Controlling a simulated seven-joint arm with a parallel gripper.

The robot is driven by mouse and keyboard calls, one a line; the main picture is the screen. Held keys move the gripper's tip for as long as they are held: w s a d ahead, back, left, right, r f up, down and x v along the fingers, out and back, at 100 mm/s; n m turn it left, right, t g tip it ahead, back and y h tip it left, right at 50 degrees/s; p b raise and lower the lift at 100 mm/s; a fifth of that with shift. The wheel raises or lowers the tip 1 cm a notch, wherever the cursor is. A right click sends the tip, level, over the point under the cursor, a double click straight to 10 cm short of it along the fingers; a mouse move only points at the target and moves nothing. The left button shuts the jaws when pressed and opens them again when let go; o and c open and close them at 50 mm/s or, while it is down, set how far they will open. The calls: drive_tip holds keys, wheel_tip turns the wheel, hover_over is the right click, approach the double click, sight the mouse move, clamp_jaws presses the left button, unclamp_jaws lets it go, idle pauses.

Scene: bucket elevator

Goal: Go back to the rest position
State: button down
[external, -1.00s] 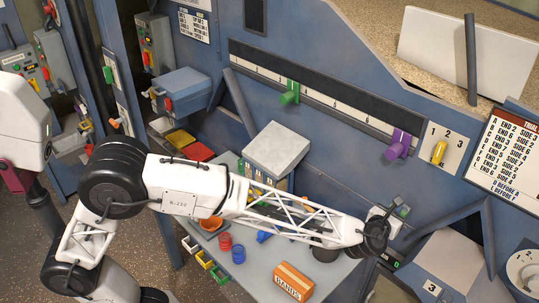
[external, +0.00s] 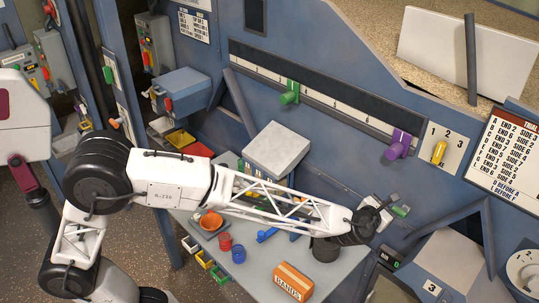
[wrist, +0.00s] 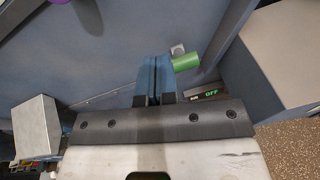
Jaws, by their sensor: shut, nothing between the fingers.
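My gripper (external: 389,203) is at the right of the external view, above the work table and in front of the blue wall panel. In the wrist view its two dark-blue fingers (wrist: 153,76) are side by side and shut, with nothing held. A green handle (external: 401,211) shows just right of the gripper. The wrist view shows this green cylinder (wrist: 187,62) on a grey mount, right of the fingertips; I see no grip on it.
A grey box (external: 275,150), an orange bands box (external: 293,281) and red (external: 225,242) and blue (external: 238,254) cups are around the table. A green slider (external: 289,93) and purple knob (external: 398,146) stick out from the wall.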

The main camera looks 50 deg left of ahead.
drive_tip(key=s+a+m+g+h, duration=0.1)
drive_tip(key=s+a+m+g, duration=0.2)
drive_tip(key=s+a+m, duration=0.5)
drive_tip(key=s+a+m+g+h, duration=0.25)
drive_tip(key=s+a+m, duration=0.35)
drive_tip(key=a+m, duration=0.45)
drive_tip(key=s+a+f+m+g+y, duration=0.2)
drive_tip(key=s+a+f+m+g, duration=0.2)
drive_tip(key=s, duration=0.9)
drive_tip(key=s+a+f+m+g+y, duration=0.3)
drive_tip(key=s+a+f+m+g, duration=0.1)
drive_tip(key=s+a+m, duration=0.6)
drive_tip(key=s+a, duration=0.3)
drive_tip(key=a, duration=0.1)
drive_tip(key=shift+f, duration=0.4)
